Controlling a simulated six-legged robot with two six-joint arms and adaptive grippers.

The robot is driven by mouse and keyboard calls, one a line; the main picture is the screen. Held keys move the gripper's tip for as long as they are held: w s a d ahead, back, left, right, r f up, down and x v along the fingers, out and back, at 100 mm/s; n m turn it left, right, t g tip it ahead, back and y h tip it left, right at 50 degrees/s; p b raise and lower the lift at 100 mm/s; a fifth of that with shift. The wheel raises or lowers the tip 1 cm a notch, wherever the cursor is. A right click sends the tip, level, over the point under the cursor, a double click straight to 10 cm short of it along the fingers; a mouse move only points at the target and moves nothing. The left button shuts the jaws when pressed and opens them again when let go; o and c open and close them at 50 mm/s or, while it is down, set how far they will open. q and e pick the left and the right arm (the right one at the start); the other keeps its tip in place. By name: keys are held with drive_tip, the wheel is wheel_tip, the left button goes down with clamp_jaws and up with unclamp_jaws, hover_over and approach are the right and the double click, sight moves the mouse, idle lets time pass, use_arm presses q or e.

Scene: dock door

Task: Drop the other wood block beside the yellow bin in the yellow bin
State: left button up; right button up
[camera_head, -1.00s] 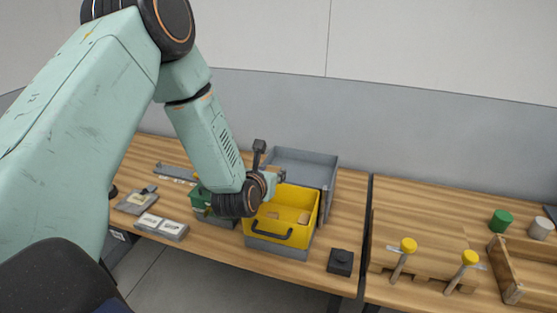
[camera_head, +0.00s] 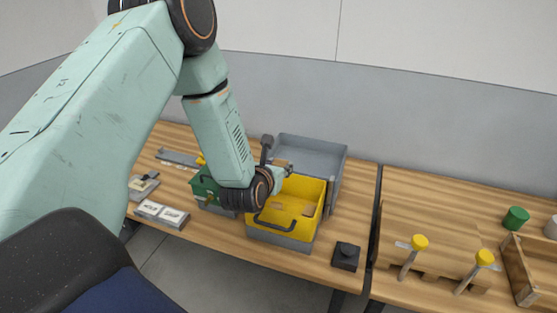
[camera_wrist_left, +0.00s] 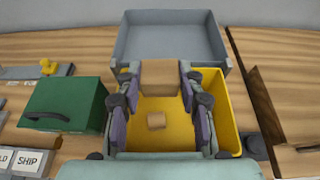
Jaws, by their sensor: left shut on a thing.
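The yellow bin (camera_head: 318,192) stands open on the bench, with a dark handle on its front; it also shows in the left wrist view (camera_wrist_left: 240,105). Another small wood block (camera_wrist_left: 156,120) lies on the bin floor, and shows in the head view too (camera_head: 309,210). My right gripper is not in view.
A grey open tray (camera_head: 310,150) stands behind the yellow bin. A green box (camera_wrist_left: 65,100) is to its left and a black block (camera_head: 346,256) to its right. Label plates (camera_head: 162,213) lie at the front left. Yellow-topped clamps (camera_head: 418,243) stand farther right.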

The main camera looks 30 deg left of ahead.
use_arm(q)
drive_tip(key=shift+w+d+f+b, duration=0.1)
drive_tip(key=shift+w+f+b, duration=0.05)
drive_tip(key=shift+f, duration=0.35)
drive_tip(key=shift+w+d+f+b, duration=0.1)
drive_tip(key=shift+w+f+b, duration=0.05)
drive_tip(key=shift+f, duration=0.35)
drive_tip(key=shift+s+a, duration=0.2)
drive_tip(key=shift+a, duration=0.1)
drive_tip(key=o, duration=0.4)
drive_tip(key=shift+r, duration=0.1)
drive_tip(key=o, duration=0.4)
drive_tip(key=shift+w+d, duration=0.1)
drive_tip(key=shift+d, duration=0.15)
drive_tip(key=shift+c, duration=0.2)
drive_tip(key=shift+o, duration=1)
drive_tip(key=shift+w, duration=0.1)
drive_tip(key=shift+a, duration=0.15)
drive_tip(key=shift+s, duration=0.25)
